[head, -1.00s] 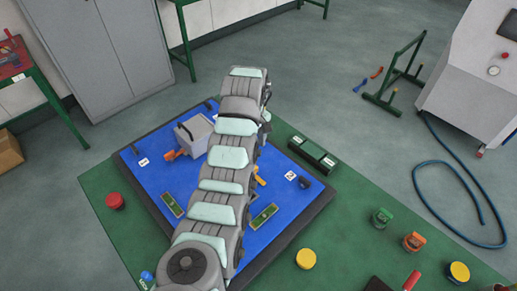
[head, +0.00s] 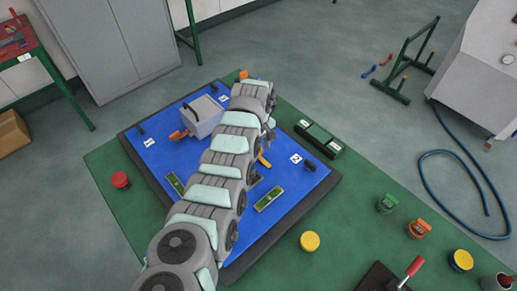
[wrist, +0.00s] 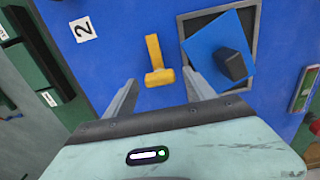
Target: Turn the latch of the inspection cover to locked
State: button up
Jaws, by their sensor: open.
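The yellow T-shaped latch (wrist: 154,54) lies against the blue panel in the wrist view, its wide end towards my gripper. It also shows beside my arm in the head view (head: 264,160). Just right of it in the wrist view, a blue square cover (wrist: 205,38) with a dark block handle sits turned askew within a dark square frame. My gripper (wrist: 160,77) is open and empty. Its fingers appear on either side of the latch's wide end; I cannot tell their height above the panel. In the head view my arm hides the gripper and the cover.
A label "2" (wrist: 83,29) lies left of the latch. A red button (head: 120,180) is on the green base.

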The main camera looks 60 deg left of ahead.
jog(key=shift+c, duration=0.4)
jog(key=c, duration=1.3)
jog(key=m+p, duration=0.2)
jog(key=m, duration=0.1)
jog(key=shift+r+m, duration=0.1)
jog(key=shift+m, duration=0.2)
jog(key=m+p, duration=0.1)
jog(key=m, duration=0.3)
jog(key=shift+m, duration=0.3)
jog(key=m, duration=0.5)
jog(key=shift+m, duration=2.4)
